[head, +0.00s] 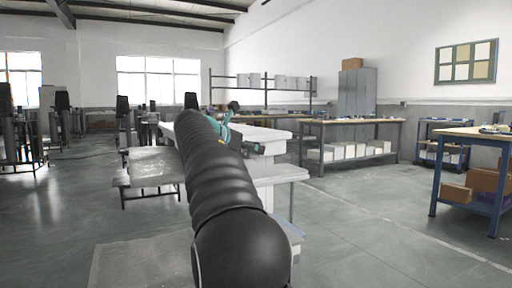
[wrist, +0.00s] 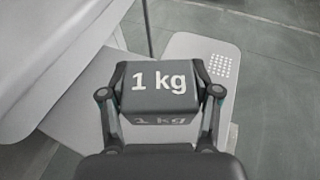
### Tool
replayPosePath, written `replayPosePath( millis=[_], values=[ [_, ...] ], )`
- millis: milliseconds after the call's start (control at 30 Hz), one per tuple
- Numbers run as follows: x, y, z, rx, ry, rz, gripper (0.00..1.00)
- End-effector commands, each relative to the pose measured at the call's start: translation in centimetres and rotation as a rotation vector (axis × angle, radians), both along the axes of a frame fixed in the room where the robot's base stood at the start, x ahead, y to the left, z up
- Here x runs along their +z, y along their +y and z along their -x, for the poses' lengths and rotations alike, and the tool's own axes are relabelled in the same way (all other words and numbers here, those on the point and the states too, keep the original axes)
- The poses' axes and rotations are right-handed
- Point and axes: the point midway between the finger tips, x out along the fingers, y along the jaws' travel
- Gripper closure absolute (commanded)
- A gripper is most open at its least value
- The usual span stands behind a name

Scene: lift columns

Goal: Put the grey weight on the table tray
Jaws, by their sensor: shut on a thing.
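The grey weight (wrist: 158,88), marked "1 kg", is between the two fingers of my gripper (wrist: 160,92) in the wrist view. The fingers press on its left and right sides. Below the weight lies a pale surface with a patch of small holes (wrist: 186,52); I cannot tell whether the weight touches it. In the head view my black arm (head: 222,190) reaches forward and hides much of the white tables, the weight and most of my gripper. I cannot make out the table tray for certain.
A white table (head: 270,134) and a lower white surface (head: 280,173) stand beyond my arm. A bench with white bins (head: 350,125) is behind at the right. A blue-framed bench (head: 472,135) stands at the far right. The grey floor (head: 370,215) between is clear.

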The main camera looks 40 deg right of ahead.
Motion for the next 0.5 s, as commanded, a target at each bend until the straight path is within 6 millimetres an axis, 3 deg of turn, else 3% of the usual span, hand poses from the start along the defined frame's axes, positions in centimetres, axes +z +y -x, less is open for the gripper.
replayPosePath(
  millis=[300,500],
  values=[
    [-3.3,0.0,0.1,0.001,-0.002,0.002,1.00],
    [-3.6,0.0,0.1,0.000,-0.003,0.003,1.00]
  ],
)
